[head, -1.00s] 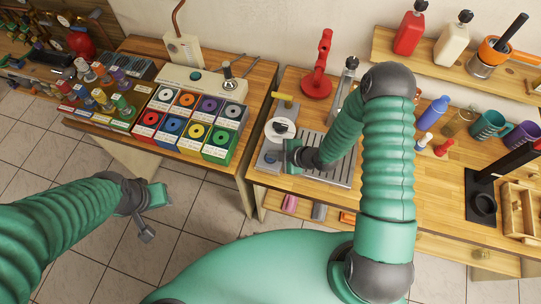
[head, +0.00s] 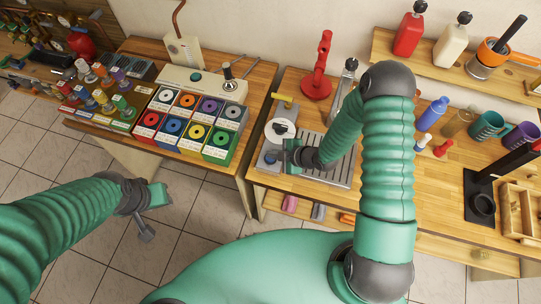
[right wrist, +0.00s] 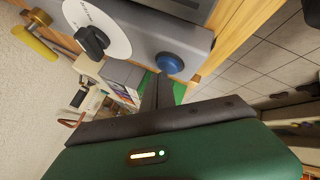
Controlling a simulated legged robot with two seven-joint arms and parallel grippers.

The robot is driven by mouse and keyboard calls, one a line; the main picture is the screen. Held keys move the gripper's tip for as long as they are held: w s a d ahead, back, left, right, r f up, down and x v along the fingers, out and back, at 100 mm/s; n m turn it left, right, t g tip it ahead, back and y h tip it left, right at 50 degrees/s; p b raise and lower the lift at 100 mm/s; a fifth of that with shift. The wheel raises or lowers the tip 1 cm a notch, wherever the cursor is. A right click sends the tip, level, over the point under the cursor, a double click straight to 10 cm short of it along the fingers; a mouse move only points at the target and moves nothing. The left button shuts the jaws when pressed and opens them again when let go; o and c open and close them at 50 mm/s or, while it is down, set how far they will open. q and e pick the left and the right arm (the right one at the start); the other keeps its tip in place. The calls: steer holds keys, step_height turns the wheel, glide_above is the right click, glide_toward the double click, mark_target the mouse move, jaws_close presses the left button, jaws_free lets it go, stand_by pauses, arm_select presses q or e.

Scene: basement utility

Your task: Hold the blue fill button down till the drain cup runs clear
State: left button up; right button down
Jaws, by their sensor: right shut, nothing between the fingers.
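The blue button (right wrist: 169,62) sits on the side of a grey unit (right wrist: 150,38) in the right wrist view. A white dial (right wrist: 98,25) with a black knob is beside it; the dial also shows in the head view (head: 280,129). My right gripper (right wrist: 163,76) is shut and empty, its tips at the near edge of the button. I cannot tell whether they touch or press it. In the head view the right gripper (head: 284,154) is at the unit's front. My left gripper (head: 150,214) hangs open and empty over the floor. I cannot make out the drain cup.
A ribbed metal drain tray (head: 341,170) lies partly behind my right arm. A yellow handle (head: 283,99) and a red stand (head: 317,84) are behind the unit. Mugs (head: 489,125) and a black stand (head: 484,190) are right.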

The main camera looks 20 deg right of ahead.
steer(key=shift+r, duration=0.45)
step_height(320, 180, up, 5)
steer(key=p, duration=0.4)
steer(key=shift+r, duration=0.1)
steer(key=shift+a, duration=0.1)
